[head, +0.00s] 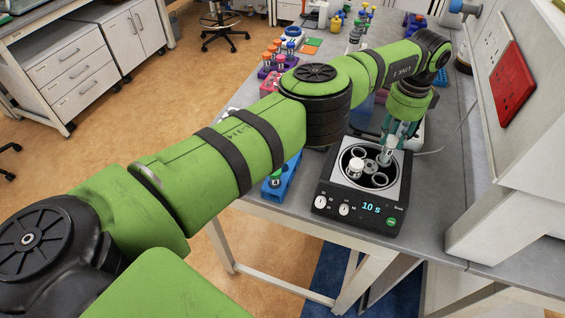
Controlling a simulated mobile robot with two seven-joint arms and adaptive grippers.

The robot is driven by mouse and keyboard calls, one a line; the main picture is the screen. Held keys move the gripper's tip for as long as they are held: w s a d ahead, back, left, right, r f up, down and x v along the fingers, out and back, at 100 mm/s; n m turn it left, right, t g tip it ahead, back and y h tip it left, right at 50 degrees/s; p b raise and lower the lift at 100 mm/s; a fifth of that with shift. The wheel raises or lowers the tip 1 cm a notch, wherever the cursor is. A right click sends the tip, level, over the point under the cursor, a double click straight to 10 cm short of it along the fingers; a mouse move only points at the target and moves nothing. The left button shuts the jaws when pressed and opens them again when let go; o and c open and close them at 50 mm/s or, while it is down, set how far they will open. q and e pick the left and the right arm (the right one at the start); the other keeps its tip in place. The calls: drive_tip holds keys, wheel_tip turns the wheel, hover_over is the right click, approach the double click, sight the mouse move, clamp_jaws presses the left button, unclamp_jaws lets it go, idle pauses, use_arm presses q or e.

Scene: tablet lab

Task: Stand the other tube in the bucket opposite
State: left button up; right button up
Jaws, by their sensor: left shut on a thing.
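The centrifuge (322,222) is a black box with a grey top and a display reading 10 s. Its round bowl is open and shows a rotor with several ring-shaped buckets. One tube (355,167) with a pale cap stands in the bucket on the left side of the rotor. My left gripper (390,148) points down over the right, far side of the bowl and is shut on the other tube (385,158). The tube is close to the bucket on that side; I cannot tell whether its lower end is inside. My right gripper is not in view.
A blue rack (270,190) with a capped tube stands left of the centrifuge. Several colour-capped bottles and racks stand farther back on the grey bench. A white unit with a red panel (511,82) borders the right side. My left arm covers much of the bench.

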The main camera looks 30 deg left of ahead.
use_arm(q)
drive_tip(key=shift+f+b, duration=0.3)
drive_tip(key=shift+f, duration=0.3)
drive_tip(key=shift+f, duration=0.2)
drive_tip(key=shift+f+b, duration=0.95)
drive_tip(key=shift+f, duration=0.15)
drive_tip(key=o, duration=1)
